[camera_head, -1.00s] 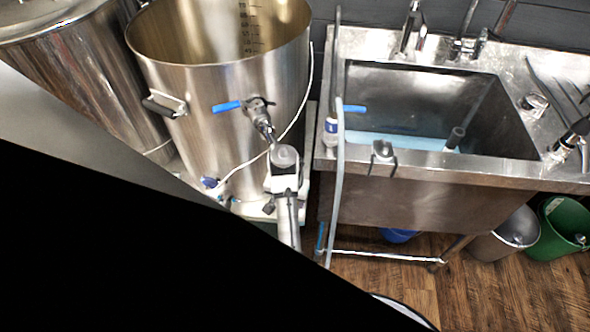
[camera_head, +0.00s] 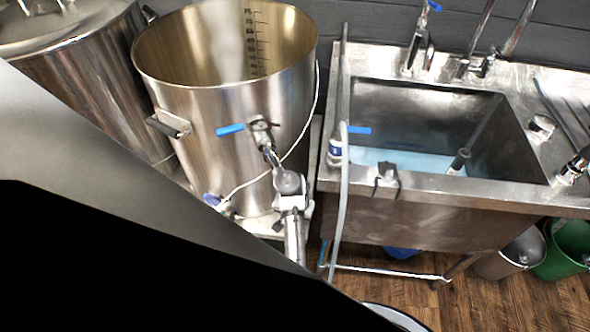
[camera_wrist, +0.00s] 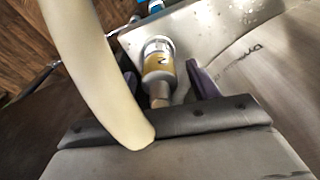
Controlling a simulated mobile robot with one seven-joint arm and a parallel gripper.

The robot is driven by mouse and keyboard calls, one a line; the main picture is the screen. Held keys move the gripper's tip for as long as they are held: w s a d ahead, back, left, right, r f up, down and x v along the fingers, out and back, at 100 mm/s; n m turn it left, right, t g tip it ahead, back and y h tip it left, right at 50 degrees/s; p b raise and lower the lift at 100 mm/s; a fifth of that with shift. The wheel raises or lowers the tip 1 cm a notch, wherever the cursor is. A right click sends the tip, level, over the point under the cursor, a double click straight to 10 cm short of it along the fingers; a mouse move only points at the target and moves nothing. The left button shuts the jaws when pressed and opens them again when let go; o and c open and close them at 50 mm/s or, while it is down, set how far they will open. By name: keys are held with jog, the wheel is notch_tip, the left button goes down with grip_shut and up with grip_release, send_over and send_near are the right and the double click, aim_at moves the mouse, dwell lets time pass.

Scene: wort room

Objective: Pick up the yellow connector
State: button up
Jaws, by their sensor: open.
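A cylinder with a yellow band, a pale top end and a dark mark (camera_wrist: 158,62) shows in the camera_wrist view; it looks like the yellow connector. My gripper (camera_wrist: 166,78) is open, its dark fingers on the left and right of this cylinder in the picture. A narrower tan part of it runs down toward the palm. I cannot tell whether either finger touches it. A thick cream hose (camera_wrist: 88,65) crosses in front and partly hides the left finger. I cannot make out a yellow connector or my gripper in the camera_head view.
A large steel kettle (camera_head: 215,105) with a blue-handled valve (camera_head: 262,140) stands left of a steel sink (camera_head: 440,205). A pale hose (camera_head: 342,200) hangs down the sink's left end. Green (camera_head: 568,250) and grey (camera_head: 515,255) bins stand below right.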

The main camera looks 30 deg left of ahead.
jog(key=shift+c, duration=0.2)
jog(key=c, duration=1.1)
jog(key=shift+d+r, duration=0.1)
jog(key=shift+r, duration=0.1)
jog(key=shift+d+r+b, duration=0.1)
jog(key=shift+r+b, duration=0.1)
jog(key=shift+b, duration=0.25)
jog(key=r, duration=0.4)
jog(key=r+b, duration=0.1)
jog(key=r, duration=0.1)
jog(key=shift+s+d+r, duration=0.1)
jog(key=shift+d, duration=0.25)
jog(key=s+d, duration=0.3)
jog(key=d, duration=0.6)
jog(key=s+d+b, duration=0.1)
jog(key=s+d, duration=0.2)
jog(key=d, duration=0.5)
jog(key=shift+s+d, duration=0.15)
jog(key=shift+d, duration=0.25)
jog(key=shift+r, duration=0.1)
jog(key=shift+r+p, duration=2.25)
jog(key=shift+p, duration=0.35)
